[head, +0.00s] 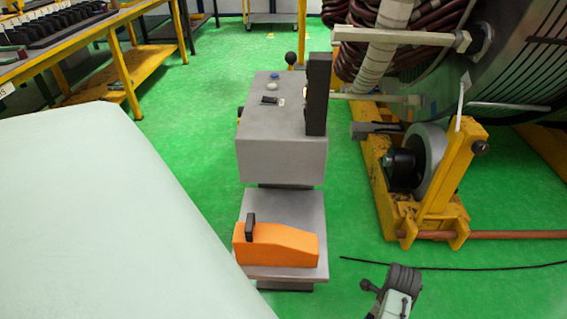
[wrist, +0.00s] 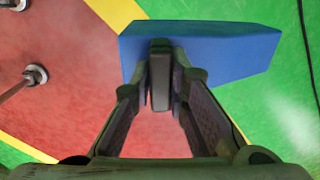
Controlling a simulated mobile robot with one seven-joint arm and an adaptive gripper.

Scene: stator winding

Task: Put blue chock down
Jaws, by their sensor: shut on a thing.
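The blue chock (wrist: 225,50) fills the top middle of the wrist view. It is a long block that tapers at its right end, with a dark upright handle (wrist: 160,82) near its left end. My gripper (wrist: 162,70) is shut on this handle, one finger on each side. The floor shows beneath the chock; I cannot tell whether the chock touches it. The blue chock is not visible in the head view. An orange chock (head: 285,247) with a black handle rests on the grey lower plate of a machine in the head view.
The wrist view shows red floor (wrist: 60,80), a yellow stripe, green floor and metal feet at left. In the head view, a grey control box (head: 270,150) stands mid-picture. The yellow roller stand (head: 455,165) is at right. A black cable (head: 450,268) crosses the green floor.

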